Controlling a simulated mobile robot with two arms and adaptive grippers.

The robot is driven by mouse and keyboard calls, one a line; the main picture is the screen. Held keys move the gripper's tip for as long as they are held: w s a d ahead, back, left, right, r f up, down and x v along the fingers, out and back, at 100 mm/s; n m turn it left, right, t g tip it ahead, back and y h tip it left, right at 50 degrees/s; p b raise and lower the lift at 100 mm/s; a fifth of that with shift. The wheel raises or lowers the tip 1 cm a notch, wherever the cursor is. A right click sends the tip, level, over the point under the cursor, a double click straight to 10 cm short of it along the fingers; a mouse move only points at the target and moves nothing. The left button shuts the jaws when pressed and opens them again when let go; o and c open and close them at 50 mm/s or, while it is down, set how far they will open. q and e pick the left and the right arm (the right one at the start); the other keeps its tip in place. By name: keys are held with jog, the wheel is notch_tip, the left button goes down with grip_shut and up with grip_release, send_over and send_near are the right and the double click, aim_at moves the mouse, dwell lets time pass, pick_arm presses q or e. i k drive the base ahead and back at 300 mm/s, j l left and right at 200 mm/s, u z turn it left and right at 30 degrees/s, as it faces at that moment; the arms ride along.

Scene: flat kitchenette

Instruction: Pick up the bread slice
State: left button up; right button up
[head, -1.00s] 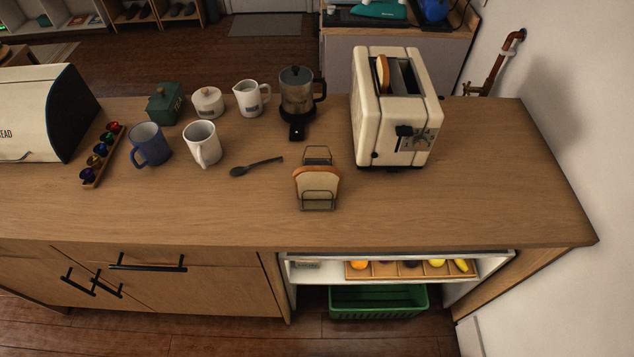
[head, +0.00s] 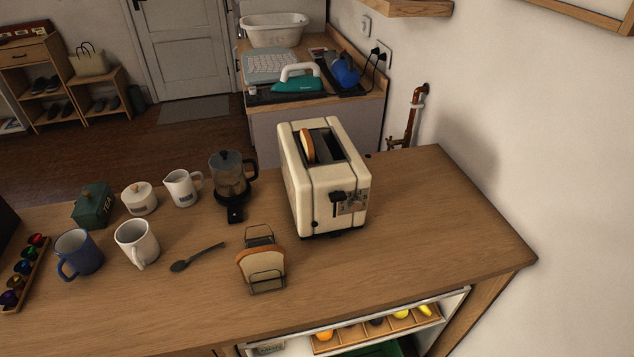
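A bread slice (head: 260,269) stands upright in a small wire rack (head: 267,284) near the front of the wooden counter. Another bread slice (head: 307,146) sticks up out of the left slot of the cream toaster (head: 328,185), which stands behind and right of the rack. The toaster's other slot looks empty. Neither of my grippers shows in the head view.
A coffee maker (head: 231,178), white pitcher (head: 182,188), sugar pot (head: 139,198), green tea tin (head: 93,205), white mug (head: 136,244), blue mug (head: 78,254) and dark spoon (head: 197,257) stand or lie to the left. The counter right of the rack is clear.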

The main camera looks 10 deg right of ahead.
aim_at(256, 259)
jog(key=l+u, duration=0.4)
jog(key=l, duration=0.15)
jog(key=l+u, duration=0.4)
jog(key=l, duration=0.15)
jog(key=k+l+u, duration=0.1)
jog(key=l+u, duration=0.3)
jog(key=l, duration=0.1)
